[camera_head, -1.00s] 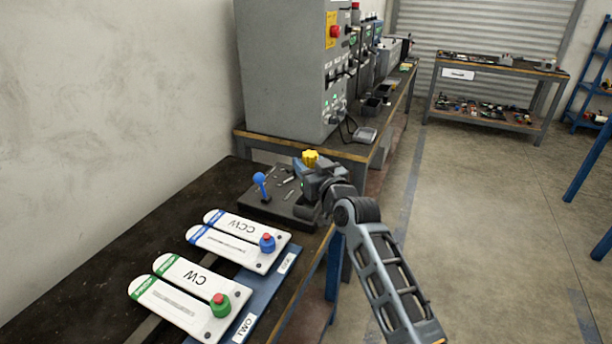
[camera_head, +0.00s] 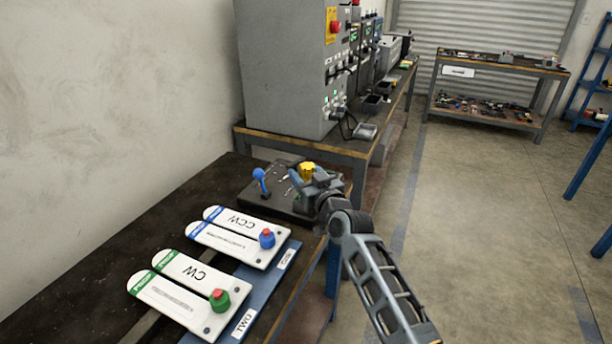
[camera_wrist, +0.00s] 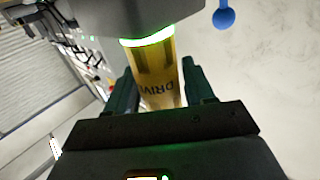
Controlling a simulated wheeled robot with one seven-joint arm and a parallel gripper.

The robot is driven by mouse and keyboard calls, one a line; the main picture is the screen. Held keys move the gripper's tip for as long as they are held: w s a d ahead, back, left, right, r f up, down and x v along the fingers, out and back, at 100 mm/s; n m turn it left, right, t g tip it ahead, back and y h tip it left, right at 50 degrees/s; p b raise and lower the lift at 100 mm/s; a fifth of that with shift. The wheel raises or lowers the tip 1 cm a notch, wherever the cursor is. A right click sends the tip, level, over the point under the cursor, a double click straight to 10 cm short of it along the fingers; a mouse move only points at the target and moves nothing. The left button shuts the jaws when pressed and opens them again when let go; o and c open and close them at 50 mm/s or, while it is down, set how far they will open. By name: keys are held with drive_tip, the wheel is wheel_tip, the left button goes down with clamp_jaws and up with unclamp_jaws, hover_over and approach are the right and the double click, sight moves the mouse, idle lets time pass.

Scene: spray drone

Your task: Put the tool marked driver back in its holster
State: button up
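The driver (camera_wrist: 160,75) is a yellow cylinder; the letters "DRIV" show upside down on it in the wrist view. Its yellow top (camera_head: 308,169) shows at the far end of the bench in the head view. My gripper (camera_wrist: 160,85) has one finger on each side of it and looks shut on it. The inverted wrist view shows the driver's lower end at a ring lit green on a dark grey block (camera_wrist: 165,15), apparently the holster. How deep the driver sits in it is hidden.
A blue-handled tool (camera_head: 260,176) stands on the dark tray (camera_head: 255,199) left of my gripper. A large grey cabinet (camera_head: 285,75) stands behind.

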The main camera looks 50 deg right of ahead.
drive_tip(key=shift+o, duration=1.2)
drive_tip(key=shift+r, duration=0.2)
drive_tip(key=b+v, duration=0.1)
drive_tip(key=v, duration=1.1)
